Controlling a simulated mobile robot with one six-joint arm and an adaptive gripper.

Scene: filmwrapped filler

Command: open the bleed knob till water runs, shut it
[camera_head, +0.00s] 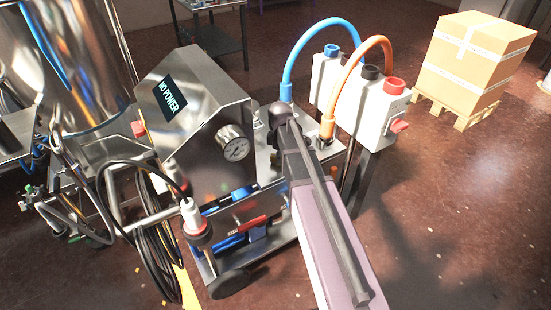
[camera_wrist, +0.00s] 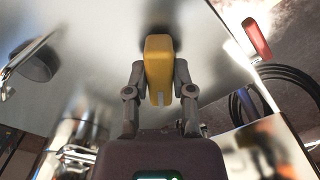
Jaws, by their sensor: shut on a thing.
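A yellow, rounded block-like knob (camera_wrist: 158,60) stands against a shiny metal face in the wrist view. I take it to be the bleed knob, though no label shows. My gripper (camera_wrist: 160,78) has one grey finger on each side of it and is shut on it. In the head view my arm covers the gripper's fingers and the yellow knob. No running water shows in either view.
A red-handled lever (camera_head: 248,223) sits low on the machine. A black cable coil (camera_head: 152,235) hangs at the left. A carton (camera_head: 470,60) stands on a pallet; floor at right is clear.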

